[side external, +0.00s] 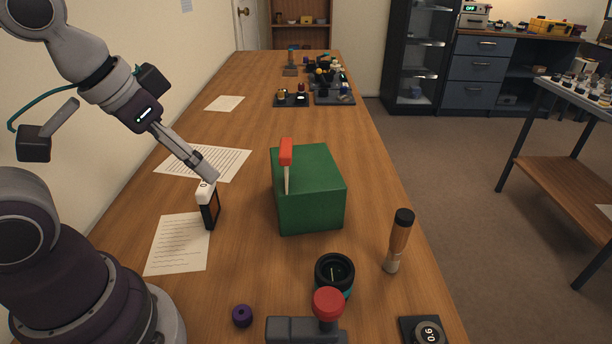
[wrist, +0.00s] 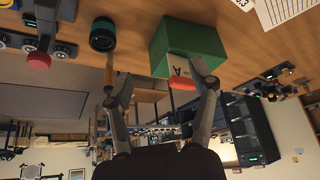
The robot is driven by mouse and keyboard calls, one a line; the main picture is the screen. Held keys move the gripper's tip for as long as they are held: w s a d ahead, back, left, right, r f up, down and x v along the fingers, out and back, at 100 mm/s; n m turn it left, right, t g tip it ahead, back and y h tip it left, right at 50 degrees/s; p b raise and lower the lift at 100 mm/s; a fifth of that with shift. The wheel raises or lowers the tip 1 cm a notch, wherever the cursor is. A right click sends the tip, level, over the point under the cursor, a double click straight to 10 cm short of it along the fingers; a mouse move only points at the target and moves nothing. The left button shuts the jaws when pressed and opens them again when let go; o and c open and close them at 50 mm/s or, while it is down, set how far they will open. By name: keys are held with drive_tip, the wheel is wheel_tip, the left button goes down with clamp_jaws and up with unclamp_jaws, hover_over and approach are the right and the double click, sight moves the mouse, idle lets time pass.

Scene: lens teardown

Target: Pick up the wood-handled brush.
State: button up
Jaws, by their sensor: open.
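The wood-handled brush (side external: 399,240) stands upright near the table's right edge in the side view, dark end up and pale end down. In the wrist view the brush (wrist: 109,62) shows at the left, partly behind a finger. My gripper (side external: 209,176) is across the table to the left of the brush, just above a small black device with a white top (side external: 208,203); I cannot tell whether they touch. In the wrist view my gripper (wrist: 160,74) has its fingers spread, with nothing held between them.
A green box (side external: 310,192) with a red-handled tool (side external: 286,155) lies between my gripper and the brush. A black lens ring (side external: 334,272), a red-knobbed fixture (side external: 328,304) and a dial (side external: 428,332) stand near the brush. Papers (side external: 180,243) lie left.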

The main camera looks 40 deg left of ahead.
drive_tip(key=shift+w, duration=0.1)
drive_tip(key=m+g+h, duration=0.2)
drive_tip(key=m, duration=0.3)
approach(401, 230)
drive_tip(key=f, duration=0.1)
drive_tip(key=shift+t, duration=0.3)
drive_tip(key=x, duration=1)
drive_tip(key=shift+w+a+f, duration=0.2)
drive_tip(key=shift+w+f, duration=0.05)
drive_tip(key=shift+w, duration=0.15)
clamp_jaws()
